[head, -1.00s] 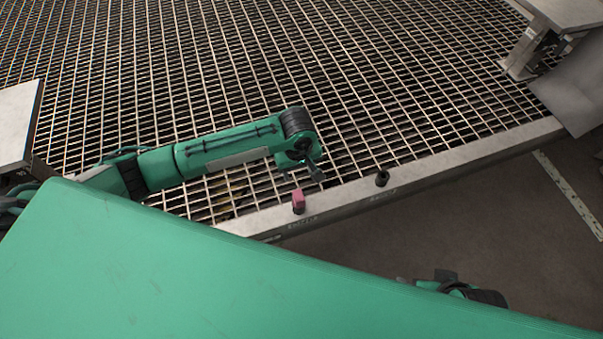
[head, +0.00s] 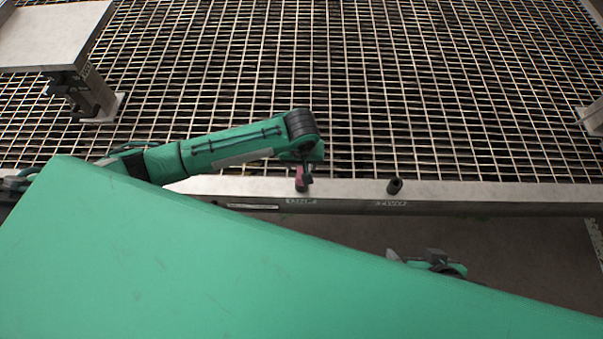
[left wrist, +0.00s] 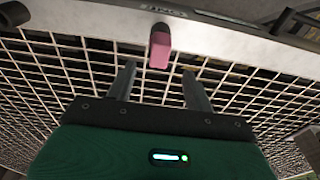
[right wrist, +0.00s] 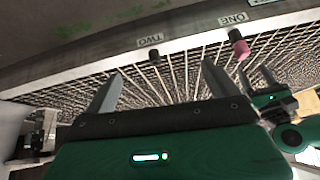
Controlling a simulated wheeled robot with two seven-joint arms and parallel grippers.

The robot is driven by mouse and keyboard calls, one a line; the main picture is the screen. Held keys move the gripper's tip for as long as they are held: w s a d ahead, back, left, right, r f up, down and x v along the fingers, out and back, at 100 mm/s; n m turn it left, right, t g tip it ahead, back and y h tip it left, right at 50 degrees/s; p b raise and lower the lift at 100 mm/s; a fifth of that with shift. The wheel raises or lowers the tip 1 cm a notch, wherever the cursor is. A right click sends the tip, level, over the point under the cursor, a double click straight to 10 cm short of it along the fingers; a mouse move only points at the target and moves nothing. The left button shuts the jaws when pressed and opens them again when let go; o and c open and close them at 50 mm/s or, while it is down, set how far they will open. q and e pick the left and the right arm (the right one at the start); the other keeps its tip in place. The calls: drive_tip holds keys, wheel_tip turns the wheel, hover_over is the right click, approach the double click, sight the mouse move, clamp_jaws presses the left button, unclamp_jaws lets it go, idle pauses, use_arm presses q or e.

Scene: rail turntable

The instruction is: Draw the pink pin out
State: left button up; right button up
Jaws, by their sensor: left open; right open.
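The pink pin (head: 302,170) stands in a dark socket at the mark ONE on the grey rail (head: 345,192), partly hidden by my left gripper in the head view. In the left wrist view the pink pin (left wrist: 160,48) is ahead of the open fingers of my left gripper (left wrist: 159,70), about midway between them and apart from both. In the head view my left gripper (head: 307,175) overlaps the pin. My right gripper (head: 433,257) is open and empty, low in front of the rail. The right wrist view shows the pin (right wrist: 241,49) right of its fingers (right wrist: 161,70).
An empty dark socket (head: 394,186) marked TWO is on the rail, right of the pin. A metal grating (head: 430,110) spreads behind the rail. A grey platform on a bracket (head: 52,35) stands at the upper left. Floor is clear below the rail at right.

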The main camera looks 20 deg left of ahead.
use_arm(q)
drive_tip(key=f, duration=0.2)
drive_tip(key=f+b, duration=0.1)
drive_tip(key=f, duration=0.4)
drive_tip(key=shift+w+a+b, duration=0.1)
drive_tip(key=shift+w+b, duration=0.25)
drive_tip(key=shift+w, duration=0.05)
drive_tip(key=shift+w+f, duration=0.1)
drive_tip(key=shift+f, duration=0.65)
use_arm(e)
drive_tip(key=shift+w+a+f+t+y, duration=0.1)
drive_tip(key=shift+w+a+t+y, duration=0.35)
drive_tip(key=shift+a, duration=0.35)
drive_tip(key=shift+w+a+f+t+y, duration=0.2)
drive_tip(key=shift+w+a+t, duration=0.35)
drive_tip(key=shift+a, duration=0.25)
drive_tip(key=shift+w+a+f+t+y, duration=0.1)
drive_tip(key=shift+w+a+t+y, duration=0.25)
drive_tip(key=shift+a+t, duration=0.35)
drive_tip(key=shift+a, duration=0.1)
use_arm(q)
clamp_jaws()
drive_tip(key=c, duration=0.9)
unclamp_jaws()
drive_tip(key=shift+r, duration=0.1)
clamp_jaws()
use_arm(e)
drive_tip(key=shift+r, duration=0.15)
